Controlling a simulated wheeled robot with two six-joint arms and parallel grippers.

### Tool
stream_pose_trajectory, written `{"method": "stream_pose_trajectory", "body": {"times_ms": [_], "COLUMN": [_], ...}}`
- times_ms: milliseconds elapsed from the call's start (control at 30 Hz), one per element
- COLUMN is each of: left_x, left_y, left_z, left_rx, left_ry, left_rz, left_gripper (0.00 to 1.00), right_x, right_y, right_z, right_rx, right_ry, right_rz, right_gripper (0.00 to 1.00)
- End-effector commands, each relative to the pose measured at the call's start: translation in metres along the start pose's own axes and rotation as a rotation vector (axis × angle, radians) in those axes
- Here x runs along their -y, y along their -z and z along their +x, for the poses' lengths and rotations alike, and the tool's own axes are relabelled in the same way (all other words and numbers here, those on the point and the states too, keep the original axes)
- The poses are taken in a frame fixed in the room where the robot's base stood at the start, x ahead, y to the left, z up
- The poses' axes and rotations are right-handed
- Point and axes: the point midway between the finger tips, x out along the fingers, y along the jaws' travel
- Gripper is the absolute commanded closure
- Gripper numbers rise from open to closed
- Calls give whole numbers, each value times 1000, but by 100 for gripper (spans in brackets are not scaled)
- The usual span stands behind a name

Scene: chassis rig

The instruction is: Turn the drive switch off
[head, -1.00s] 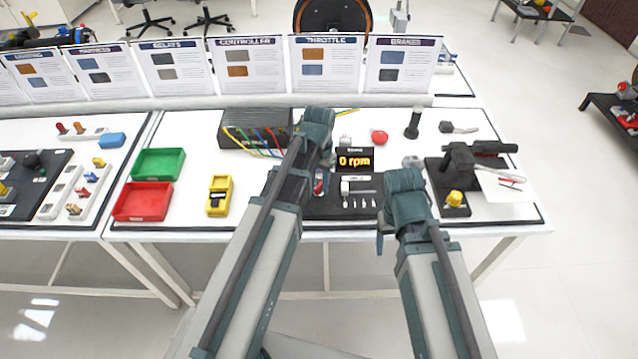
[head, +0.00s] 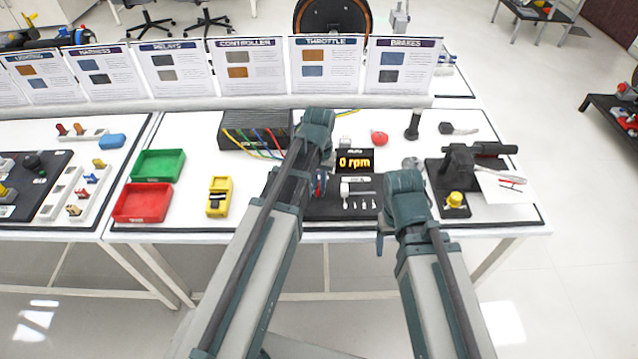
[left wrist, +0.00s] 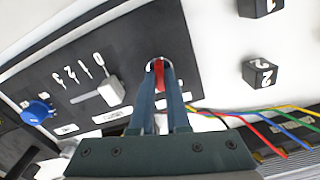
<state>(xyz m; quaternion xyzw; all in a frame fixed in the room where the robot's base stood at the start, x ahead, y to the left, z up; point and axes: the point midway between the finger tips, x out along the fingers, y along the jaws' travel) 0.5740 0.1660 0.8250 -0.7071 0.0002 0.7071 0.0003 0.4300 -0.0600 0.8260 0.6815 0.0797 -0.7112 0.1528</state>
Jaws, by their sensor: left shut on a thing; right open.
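The drive switch appears to be a red lever (left wrist: 162,75) in a round metal collar on the black control panel (left wrist: 130,42). My left gripper's two fingers (left wrist: 161,88) are shut around this red lever in the left wrist view. In the head view my left gripper (head: 320,184) is at the panel's left side, partly hidden by its own arm. The display (head: 355,162) above the panel reads 0 rpm. My right gripper (head: 381,243) is low at the front of the table, mostly hidden by its arm, open and apart from the panel.
Coloured wires run from the black controller box (head: 238,128). A yellow meter (head: 219,196), red tray (head: 143,202) and green tray (head: 158,164) stand left. A brake lever unit (head: 460,165) stands right.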

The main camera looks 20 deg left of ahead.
Motion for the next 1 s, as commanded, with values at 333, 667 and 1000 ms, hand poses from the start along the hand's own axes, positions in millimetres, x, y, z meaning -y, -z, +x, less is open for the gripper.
{"method": "stream_pose_trajectory", "body": {"times_ms": [333,667,1000], "left_x": [0,0,0], "left_y": [0,0,0], "left_z": [0,0,0], "left_rx": [0,0,0], "left_ry": [0,0,0], "left_rz": [-328,-599,-768], "left_gripper": [100,100,100], "right_x": [0,0,0], "right_y": [0,0,0], "right_z": [0,0,0], "right_rx": [0,0,0], "right_ry": [0,0,0], "right_rz": [0,0,0], "right_gripper": [28,28,28]}}
